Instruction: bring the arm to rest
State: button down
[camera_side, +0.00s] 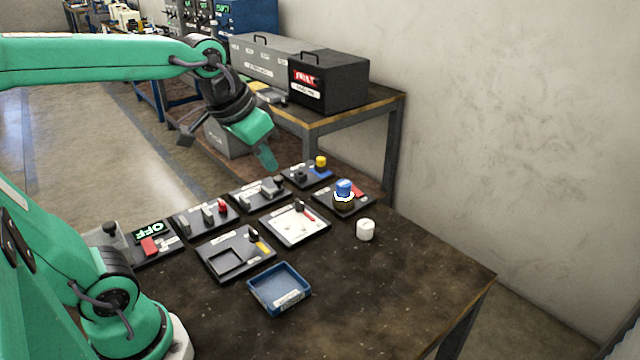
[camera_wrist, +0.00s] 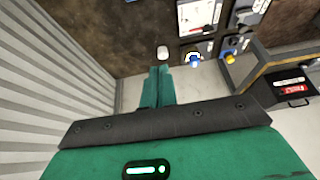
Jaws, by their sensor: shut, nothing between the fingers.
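My gripper (camera_side: 266,158) is a green jaw at the end of the arm. In the side view it hangs in the air above the back of the dark work table (camera_side: 400,290), angled down, clear of the panels. In the wrist view my gripper (camera_wrist: 158,72) shows its two green fingers side by side and shut, with nothing between them. The arm reaches across the upper left of the side view, bent down at the wrist.
Several black panels stand on the table, one bearing a blue-topped knob (camera_side: 344,188). A white cylinder (camera_side: 366,230) and a blue tray (camera_side: 280,289) sit nearer the front. The table's right front is bare. A back bench holds a black case (camera_side: 329,80).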

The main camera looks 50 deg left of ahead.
jog(key=s+f, duration=0.4)
jog(key=s, duration=0.3)
jog(key=shift+s+d+t, duration=0.25)
jog(key=shift+d+t, duration=0.05)
jog(key=shift+d, duration=0.15)
